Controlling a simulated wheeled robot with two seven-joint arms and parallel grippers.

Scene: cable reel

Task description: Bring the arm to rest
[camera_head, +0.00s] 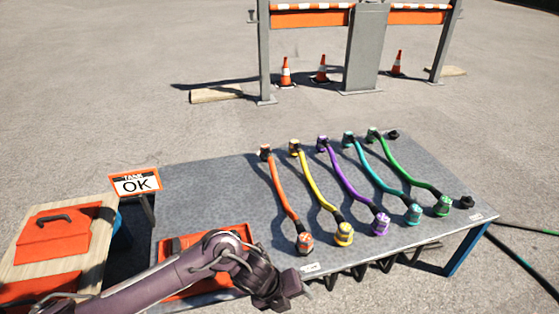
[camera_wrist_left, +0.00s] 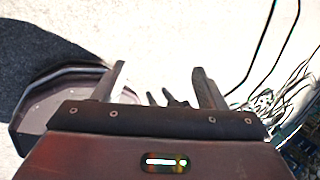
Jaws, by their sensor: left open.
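My left gripper (camera_head: 285,292) reaches in from the lower left in the head view, at the front edge of the grey table (camera_head: 215,190). In the left wrist view its two fingers (camera_wrist_left: 160,85) stand apart with nothing between them. Orange (camera_head: 283,198), yellow (camera_head: 319,185), purple (camera_head: 348,182), teal (camera_head: 377,172) and green (camera_head: 405,168) cables lie side by side on the table, their ends in connectors. The gripper is apart from all of them, in front of the orange cable's near end. My right gripper is not in view.
An orange tray (camera_head: 180,244) lies on the table, partly behind my left arm. A sign reading "OK" (camera_head: 135,183) stands at the left. A wooden surface with orange boxes (camera_head: 52,236) is at the far left. Traffic cones and a barrier (camera_head: 365,50) stand beyond the table.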

